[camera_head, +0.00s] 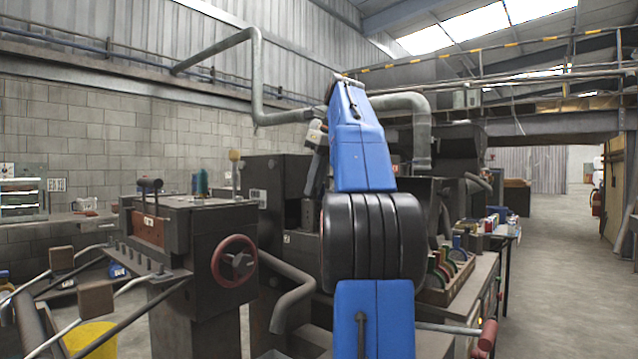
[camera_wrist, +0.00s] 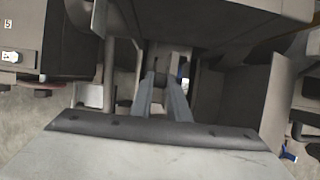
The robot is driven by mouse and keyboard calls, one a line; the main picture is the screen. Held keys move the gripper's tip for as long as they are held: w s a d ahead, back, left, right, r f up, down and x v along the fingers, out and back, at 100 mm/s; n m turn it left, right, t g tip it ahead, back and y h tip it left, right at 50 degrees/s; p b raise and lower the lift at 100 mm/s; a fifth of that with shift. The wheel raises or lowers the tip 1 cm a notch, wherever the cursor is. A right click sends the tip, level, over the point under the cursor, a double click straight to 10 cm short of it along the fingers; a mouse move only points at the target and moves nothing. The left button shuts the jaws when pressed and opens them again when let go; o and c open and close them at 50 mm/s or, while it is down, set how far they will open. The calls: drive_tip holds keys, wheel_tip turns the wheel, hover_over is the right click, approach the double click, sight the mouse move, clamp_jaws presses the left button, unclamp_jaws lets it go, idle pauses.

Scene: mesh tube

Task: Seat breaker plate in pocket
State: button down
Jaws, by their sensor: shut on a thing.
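In the wrist view, my gripper (camera_wrist: 160,82) reaches away from the camera with its two grey fingers close together. It is shut on a small dark piece (camera_wrist: 153,77) at the fingertips. Only a little of this piece shows, and I cannot tell whether it is the breaker plate. Dark machine blocks stand around the fingers. I cannot make out the pocket in either view. In the head view, my blue and black arm stands in front of the dark machine (camera_head: 283,190) and hides much of it.
A machine with a red handwheel (camera_head: 234,261) stands at the left. A bent grey pipe (camera_head: 292,295) is beside it. A bench at the right holds a wooden rack (camera_head: 447,287) of coloured rings. The floor (camera_head: 553,270) at far right is clear. A yellow bucket (camera_head: 92,338) is at lower left.

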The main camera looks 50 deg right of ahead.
sight(314, 209)
drive_tip(key=shift+f, duration=3.1)
drive_tip(key=c, duration=1.7)
unclamp_jaws()
drive_tip(key=shift+f, duration=0.15)
drive_tip(key=v, duration=1.2)
drive_tip(key=shift+a, duration=0.1)
